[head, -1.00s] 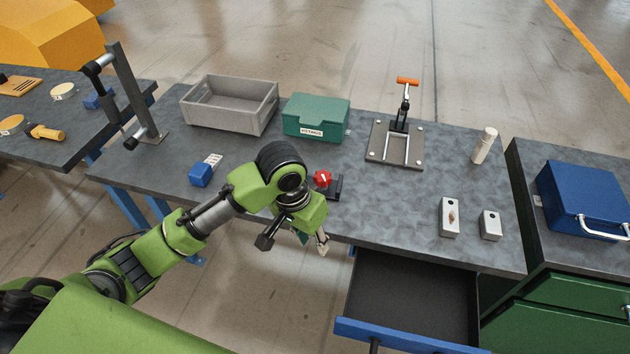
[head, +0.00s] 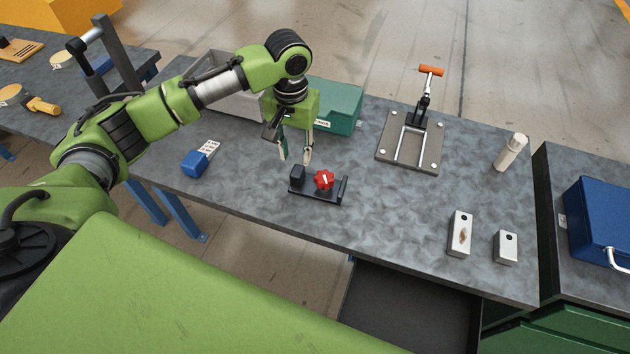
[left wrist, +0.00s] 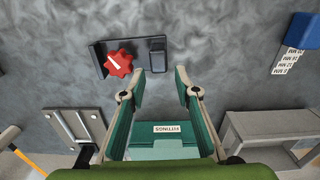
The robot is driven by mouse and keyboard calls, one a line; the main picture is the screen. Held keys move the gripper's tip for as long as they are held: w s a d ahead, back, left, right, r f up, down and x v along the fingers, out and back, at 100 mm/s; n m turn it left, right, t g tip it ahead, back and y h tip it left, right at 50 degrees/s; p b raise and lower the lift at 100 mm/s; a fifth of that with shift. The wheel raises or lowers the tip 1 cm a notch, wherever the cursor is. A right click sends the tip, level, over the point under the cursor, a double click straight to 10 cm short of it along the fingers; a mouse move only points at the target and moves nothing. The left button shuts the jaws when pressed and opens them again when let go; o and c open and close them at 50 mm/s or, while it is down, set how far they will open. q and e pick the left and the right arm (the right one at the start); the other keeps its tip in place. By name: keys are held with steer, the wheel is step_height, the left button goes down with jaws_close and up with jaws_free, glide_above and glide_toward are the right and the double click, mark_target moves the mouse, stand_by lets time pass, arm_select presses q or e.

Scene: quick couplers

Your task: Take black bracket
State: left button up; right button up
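The black bracket (head: 310,190) lies on the grey workbench near its front edge, with a red knob (head: 324,180) on it and a raised black block at its left end. My left gripper (head: 296,158) is open and empty, pointing down above the bench just behind the bracket's left end. In the left wrist view, the bracket (left wrist: 142,47) lies beyond the open fingertips (left wrist: 160,73), with its block nearest the gap between them. The fingers look apart from it. My right gripper is not in view.
A green box (head: 338,104) and a grey bin (head: 228,92) stand behind my left gripper. A blue item (head: 195,164) lies left of the bracket. A clamp on a plate (head: 385,150) stands to the right. An open drawer (head: 410,310) juts out in front.

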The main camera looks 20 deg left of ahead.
mark_target(297, 170)
arm_select(q)
steer(key=shift+w+f, duration=0.25)
steer(key=shift+f, duration=0.85)
steer(key=shift+s+f+p, duration=0.15)
steer(key=shift+f+p, duration=0.15)
steer(key=shift+f, duration=0.25)
step_height(297, 170, down, 4)
steer(key=shift+s+d+r+p, duration=0.1)
steer(key=shift+s+r+p, duration=0.1)
steer(key=shift+p, duration=0.15)
steer(key=shift+w+f, duration=0.1)
steer(key=shift+f, duration=0.15)
steer(key=c, duration=0.8)
jaws_close()
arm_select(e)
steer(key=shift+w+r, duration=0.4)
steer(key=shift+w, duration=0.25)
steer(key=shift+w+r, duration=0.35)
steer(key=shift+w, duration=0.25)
